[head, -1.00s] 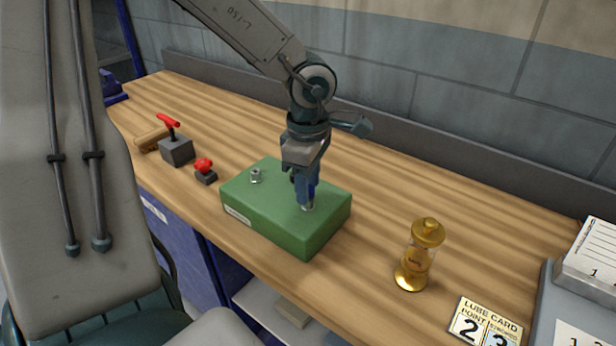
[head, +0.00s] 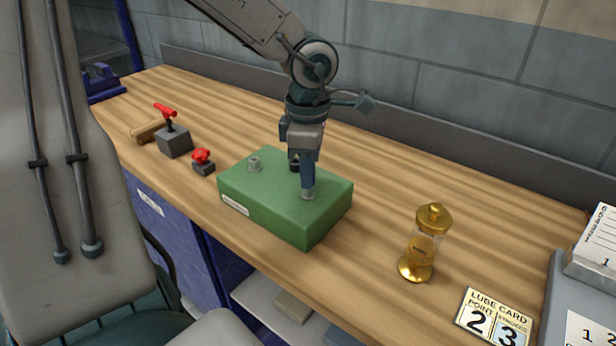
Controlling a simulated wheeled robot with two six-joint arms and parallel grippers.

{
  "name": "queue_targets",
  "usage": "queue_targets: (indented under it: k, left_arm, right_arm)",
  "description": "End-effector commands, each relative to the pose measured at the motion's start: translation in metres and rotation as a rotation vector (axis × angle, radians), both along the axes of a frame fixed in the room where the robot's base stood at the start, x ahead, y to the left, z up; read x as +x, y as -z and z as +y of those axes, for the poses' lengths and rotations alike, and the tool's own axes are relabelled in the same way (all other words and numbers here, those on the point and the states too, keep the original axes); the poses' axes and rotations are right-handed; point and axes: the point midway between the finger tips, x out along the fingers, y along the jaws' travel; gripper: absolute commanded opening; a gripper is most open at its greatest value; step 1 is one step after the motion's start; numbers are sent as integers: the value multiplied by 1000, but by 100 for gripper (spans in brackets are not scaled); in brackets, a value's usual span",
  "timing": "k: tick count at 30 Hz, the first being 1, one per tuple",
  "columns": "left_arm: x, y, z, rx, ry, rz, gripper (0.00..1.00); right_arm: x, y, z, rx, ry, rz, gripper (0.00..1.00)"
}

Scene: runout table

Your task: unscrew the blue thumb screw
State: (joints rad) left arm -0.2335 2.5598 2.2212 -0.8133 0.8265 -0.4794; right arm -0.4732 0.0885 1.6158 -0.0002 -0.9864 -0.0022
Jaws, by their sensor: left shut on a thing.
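The green block (head: 265,209) lies on the wooden bench. My left gripper (head: 306,174) points down over its right part and is shut on the blue thumb screw (head: 308,178). The gripper's jaws hide most of the screw, so its head shows poorly. I cannot tell how far the screw is threaded in. My right gripper is out of view.
Red-handled grey block (head: 174,141) and a small red knob (head: 202,160) are to the left. A brass oiler (head: 420,245) and a lube card (head: 494,318) are to the right. The bench behind the green block is clear up to the back ledge.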

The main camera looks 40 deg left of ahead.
Motion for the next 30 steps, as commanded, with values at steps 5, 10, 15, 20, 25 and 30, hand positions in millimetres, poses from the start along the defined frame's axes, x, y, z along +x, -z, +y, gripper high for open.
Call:
queue_targets:
  k: [5,10,15,20,25,30]
  left_arm:
    - [-1,-1,0,-1,-148,3,0]
    - [-1,-1,0,-1,-163,3,0]
    - [-1,-1,0,0,-172,4,0]
    - [-1,-1,0,0,-325,3,0]
    - [-1,-1,0,-1,-510,3,0]
    - [0,-1,0,-1,-564,3,0]
  right_arm:
    - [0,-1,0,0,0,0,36]
    - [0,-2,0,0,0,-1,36]
    - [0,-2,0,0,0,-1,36]
    - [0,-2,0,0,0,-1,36]
    - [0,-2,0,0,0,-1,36]
    - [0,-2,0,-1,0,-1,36]
